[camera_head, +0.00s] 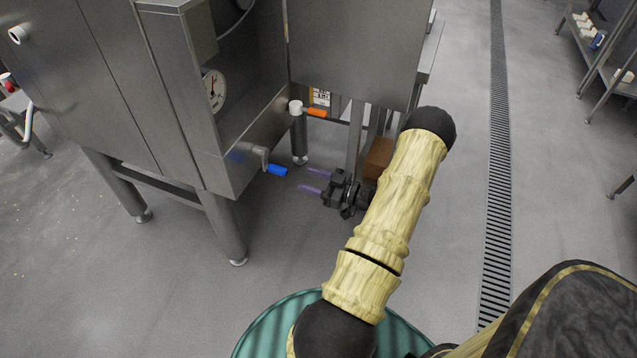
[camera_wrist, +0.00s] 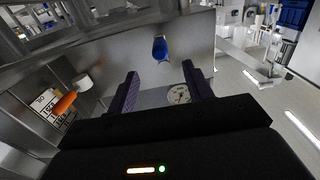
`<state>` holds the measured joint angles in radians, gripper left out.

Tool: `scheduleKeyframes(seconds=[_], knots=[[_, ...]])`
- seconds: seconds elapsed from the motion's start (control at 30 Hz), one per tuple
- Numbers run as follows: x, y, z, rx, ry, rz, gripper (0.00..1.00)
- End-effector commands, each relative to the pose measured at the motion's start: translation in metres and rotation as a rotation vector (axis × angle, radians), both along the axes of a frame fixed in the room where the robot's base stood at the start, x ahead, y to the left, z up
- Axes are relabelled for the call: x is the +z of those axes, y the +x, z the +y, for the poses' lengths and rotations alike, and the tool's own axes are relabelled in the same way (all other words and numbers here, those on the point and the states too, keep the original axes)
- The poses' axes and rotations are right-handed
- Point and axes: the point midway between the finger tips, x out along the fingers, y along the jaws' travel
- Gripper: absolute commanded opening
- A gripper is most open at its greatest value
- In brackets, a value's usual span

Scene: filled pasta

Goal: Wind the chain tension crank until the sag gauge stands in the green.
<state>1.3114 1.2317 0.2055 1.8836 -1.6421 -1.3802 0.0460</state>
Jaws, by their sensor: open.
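A steel machine front (camera_head: 262,120) carries a round white dial gauge (camera_head: 214,90). Its needle stands roughly upright in the head view; I cannot make out a green band. A blue-handled lever (camera_head: 277,170) sticks out low on the same face, and an orange-handled one (camera_head: 317,113) sits farther back. Neither is labelled legibly, so I cannot tell which is the tension crank. My gripper (camera_head: 311,180) is open and empty, its purple fingers pointing at the blue handle, a short gap away. In the wrist view the blue handle (camera_wrist: 160,48) lies beyond and between the fingertips (camera_wrist: 160,73).
Steel machine legs (camera_head: 226,228) stand on the grey floor around the workspace. A brown box (camera_head: 378,158) sits behind my gripper. A floor drain grate (camera_head: 499,170) runs along the right, with shelving (camera_head: 607,60) beyond it. Open floor lies below the levers.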

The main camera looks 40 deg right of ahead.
Motion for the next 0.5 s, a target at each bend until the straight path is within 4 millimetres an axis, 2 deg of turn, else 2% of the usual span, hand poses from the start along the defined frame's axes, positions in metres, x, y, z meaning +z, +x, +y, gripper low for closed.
scheduleKeyframes(seconds=[0.5], knots=[[0.0, 0.047, 0.02, 0.002, 0.0, 0.0, 0.51]])
